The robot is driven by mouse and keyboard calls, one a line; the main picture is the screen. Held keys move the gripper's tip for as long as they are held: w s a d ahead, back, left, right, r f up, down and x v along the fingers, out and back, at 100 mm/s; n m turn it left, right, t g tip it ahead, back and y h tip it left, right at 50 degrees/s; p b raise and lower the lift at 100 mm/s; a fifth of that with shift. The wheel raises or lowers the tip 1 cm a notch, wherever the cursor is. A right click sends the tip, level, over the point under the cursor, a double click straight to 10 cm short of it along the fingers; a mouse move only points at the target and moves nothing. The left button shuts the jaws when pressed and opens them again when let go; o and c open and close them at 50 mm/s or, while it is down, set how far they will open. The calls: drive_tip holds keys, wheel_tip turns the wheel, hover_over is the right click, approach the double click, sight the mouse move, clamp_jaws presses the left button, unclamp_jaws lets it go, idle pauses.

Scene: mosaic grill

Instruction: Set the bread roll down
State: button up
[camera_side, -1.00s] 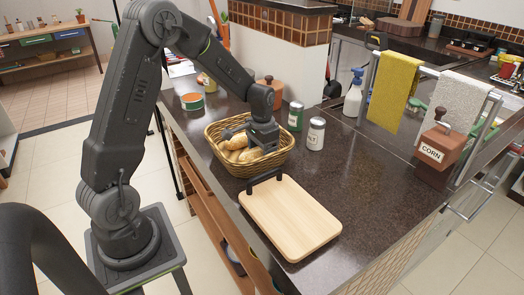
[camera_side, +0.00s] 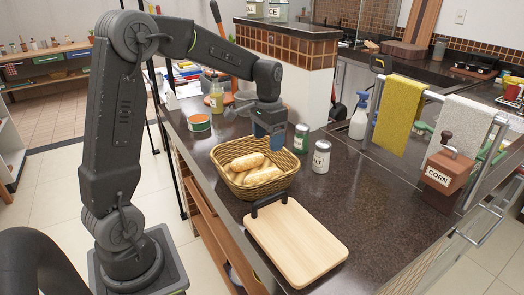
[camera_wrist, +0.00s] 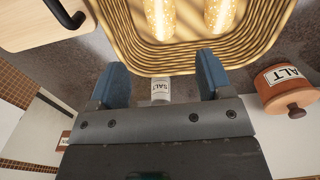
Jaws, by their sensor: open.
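Bread rolls (camera_side: 262,176) lie in a wicker basket (camera_side: 255,192) on the dark counter. Two seeded rolls (camera_wrist: 160,14) show inside the basket (camera_wrist: 240,48) at the top of the wrist view. My gripper (camera_side: 271,146) is over the basket's back right rim, apart from the rolls. In the wrist view its two blue fingers (camera_wrist: 160,72) are spread with nothing between them but the counter and a salt shaker beyond. A wooden cutting board (camera_side: 297,243) lies in front of the basket and is bare.
A white salt shaker (camera_side: 321,157) and a green-labelled shaker (camera_side: 300,138) stand right of the basket. The counter between board and mill is clear.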

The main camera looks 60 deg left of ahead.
drive_tip(key=s+d+r+t, duration=0.2)
drive_tip(key=s+d+r, duration=0.1)
drive_tip(key=s+d, duration=0.4)
drive_tip(key=s+d+r+t, duration=0.3)
drive_tip(key=s+d, duration=0.5)
drive_tip(key=s, duration=0.4)
drive_tip(key=shift+s+d+r+t, duration=0.15)
drive_tip(key=shift+s+d+t, duration=0.05)
drive_tip(key=shift+s+t, duration=0.1)
